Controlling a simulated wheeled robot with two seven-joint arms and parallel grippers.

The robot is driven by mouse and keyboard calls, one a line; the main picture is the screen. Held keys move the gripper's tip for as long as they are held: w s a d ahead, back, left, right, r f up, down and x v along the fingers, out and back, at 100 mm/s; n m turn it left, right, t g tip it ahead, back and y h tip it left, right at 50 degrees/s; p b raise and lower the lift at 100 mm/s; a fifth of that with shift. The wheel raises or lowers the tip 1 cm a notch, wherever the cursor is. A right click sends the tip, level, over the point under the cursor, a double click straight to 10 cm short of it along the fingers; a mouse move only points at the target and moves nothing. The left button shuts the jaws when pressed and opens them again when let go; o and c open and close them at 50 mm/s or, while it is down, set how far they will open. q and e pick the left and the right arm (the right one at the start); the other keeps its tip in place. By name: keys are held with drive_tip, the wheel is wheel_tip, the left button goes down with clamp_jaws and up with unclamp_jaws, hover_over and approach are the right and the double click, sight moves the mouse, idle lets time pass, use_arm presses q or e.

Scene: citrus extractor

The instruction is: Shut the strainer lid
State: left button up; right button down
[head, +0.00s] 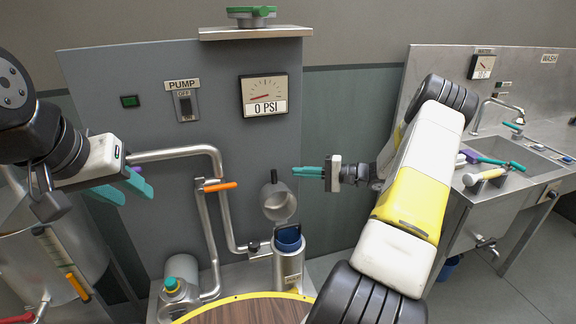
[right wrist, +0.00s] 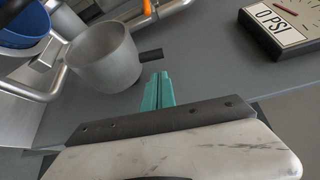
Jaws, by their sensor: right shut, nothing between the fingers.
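The strainer is a steel cylinder (head: 289,268) with a blue basket (head: 288,238) showing in its open top. Its grey cup-shaped lid (head: 279,203) stands swung up above and behind the opening, with a short black handle (head: 273,177) on top. In the right wrist view the lid (right wrist: 103,60), handle (right wrist: 151,55) and blue basket (right wrist: 22,27) show at upper left. My right gripper (head: 296,171) is shut and empty, its teal fingertips just right of the handle and apart from it. My left gripper (head: 128,190) is open and empty, far left of the strainer.
A grey panel carries a pump switch (head: 186,105) and a gauge reading 0 PSI (head: 264,96). Steel pipes with an orange-handled valve (head: 220,187) run left of the strainer. A round wooden table top (head: 250,311) is in front. A sink counter (head: 520,160) stands at right.

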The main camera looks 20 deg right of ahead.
drive_tip(key=x, duration=0.6)
drive_tip(key=shift+w+a+f, duration=0.1)
drive_tip(key=shift+w+a, duration=0.05)
drive_tip(key=shift+a, duration=0.2)
drive_tip(key=shift+s+d+r+n, duration=0.1)
drive_tip(key=shift+s+r+n, duration=0.25)
drive_tip(key=shift+s, duration=0.25)
drive_tip(key=s+f+n+g+y, duration=0.25)
drive_tip(key=s+n+y, duration=0.55)
drive_tip(key=s+n, duration=1)
drive_tip(key=s+f+n+g, duration=0.2)
drive_tip(key=s+f+g, duration=0.1)
drive_tip(key=s+f, duration=0.3)
drive_tip(key=shift+s+d+y, duration=0.2)
drive_tip(key=shift+d+y, duration=0.15)
drive_tip(key=shift+y, duration=0.05)
